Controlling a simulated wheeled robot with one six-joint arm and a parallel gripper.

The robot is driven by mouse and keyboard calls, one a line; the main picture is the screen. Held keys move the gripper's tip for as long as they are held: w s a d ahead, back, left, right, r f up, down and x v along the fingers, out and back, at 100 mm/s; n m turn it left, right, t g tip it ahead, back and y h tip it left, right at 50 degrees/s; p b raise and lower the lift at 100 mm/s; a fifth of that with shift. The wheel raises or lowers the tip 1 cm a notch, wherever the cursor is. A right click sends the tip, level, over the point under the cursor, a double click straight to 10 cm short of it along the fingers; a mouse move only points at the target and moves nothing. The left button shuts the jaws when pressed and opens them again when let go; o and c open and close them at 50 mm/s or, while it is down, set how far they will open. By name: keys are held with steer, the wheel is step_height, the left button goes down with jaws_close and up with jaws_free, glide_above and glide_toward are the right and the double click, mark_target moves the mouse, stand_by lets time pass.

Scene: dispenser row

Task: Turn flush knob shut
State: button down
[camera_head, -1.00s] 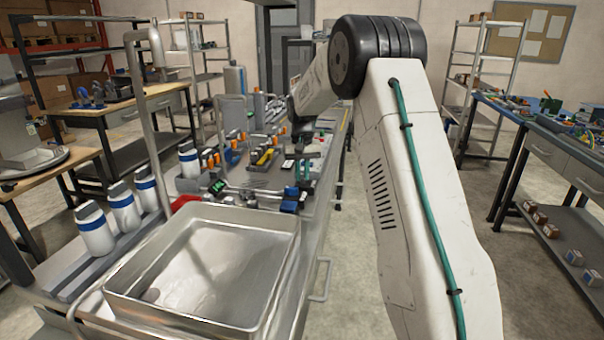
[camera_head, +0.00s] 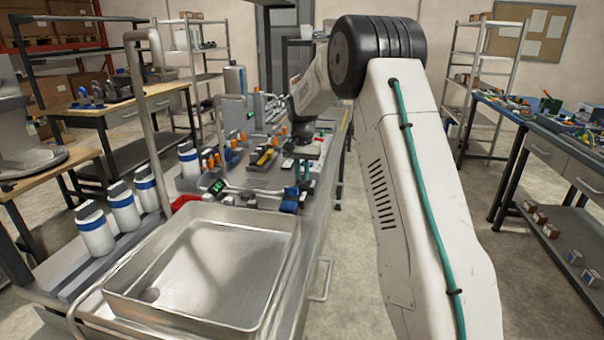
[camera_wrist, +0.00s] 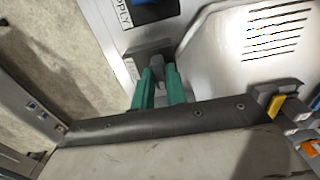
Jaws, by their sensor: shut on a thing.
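A grey knob (camera_wrist: 157,66) shows between the two green fingertips of my gripper (camera_wrist: 159,80) in the wrist view. My gripper is shut on it, with a finger on each side. A small label beside it is partly hidden and too small to read surely. In the head view my gripper (camera_head: 303,168) is small, at the right side of the bench, and the knob cannot be made out there. How far the knob is turned is hard to tell.
A blue knob (camera_wrist: 150,10) sits by a "SUPPLY" label close to the gripper. A metal basin (camera_head: 210,265) stands at the near end of the bench. White bottles with blue bands (camera_head: 95,230) line its left side. Open floor lies to the right.

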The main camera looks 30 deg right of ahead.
mark_target(302, 176)
steer(key=c, duration=1.4)
jaws_free()
steer(key=shift+c, duration=0.2)
steer(key=shift+r, duration=0.1)
step_height(302, 176, up, 8)
steer(key=shift+f, duration=0.2)
